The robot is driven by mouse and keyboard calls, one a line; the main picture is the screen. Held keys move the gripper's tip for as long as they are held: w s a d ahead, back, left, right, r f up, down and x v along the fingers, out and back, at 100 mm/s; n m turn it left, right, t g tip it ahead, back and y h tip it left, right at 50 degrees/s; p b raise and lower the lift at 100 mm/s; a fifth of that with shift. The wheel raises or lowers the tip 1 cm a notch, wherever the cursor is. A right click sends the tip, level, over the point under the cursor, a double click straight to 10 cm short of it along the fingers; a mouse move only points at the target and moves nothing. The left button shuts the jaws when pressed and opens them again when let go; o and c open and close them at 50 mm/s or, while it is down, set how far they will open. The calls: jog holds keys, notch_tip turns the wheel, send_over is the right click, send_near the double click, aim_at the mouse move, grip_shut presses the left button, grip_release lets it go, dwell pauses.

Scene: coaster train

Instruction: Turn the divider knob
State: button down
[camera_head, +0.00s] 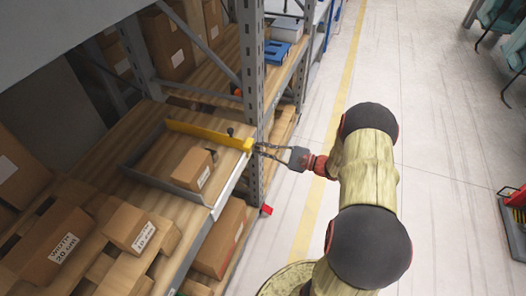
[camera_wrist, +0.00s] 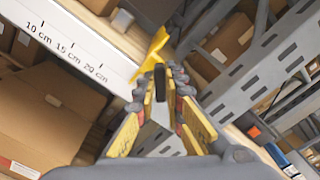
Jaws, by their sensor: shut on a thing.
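The yellow divider (camera_head: 205,134) stands across a wooden shelf, its front end at the shelf's front edge beside a grey upright. A small black piece stands on top of it. In the wrist view the divider's yellow end (camera_wrist: 154,48) shows just beyond my fingertips. My gripper (camera_head: 260,147) reaches in from the right at that front end. In the wrist view a small dark piece, seemingly the divider knob (camera_wrist: 160,75), sits between the fingertips of my gripper (camera_wrist: 161,84). The fingers are closed on it and hide part of it.
A shelf-edge scale (camera_wrist: 66,47) reads 10, 15 and 20 cm. A small carton (camera_head: 193,168) lies on the shelf beside the divider. The grey rack upright (camera_head: 251,65) stands close to my gripper. More cartons fill the rack. The aisle floor (camera_head: 440,150) at right is mostly clear.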

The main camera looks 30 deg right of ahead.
jog(key=n+b, duration=0.1)
jog(key=n, duration=0.1)
jog(key=n+b, duration=0.1)
jog(key=shift+f+n, duration=0.2)
jog(key=shift+n, duration=0.2)
jog(key=shift+s+f+n+b, duration=0.1)
jog(key=shift+n+b, duration=2.95)
jog(key=shift+n, duration=1.55)
jog(key=c, duration=1.9)
grip_release()
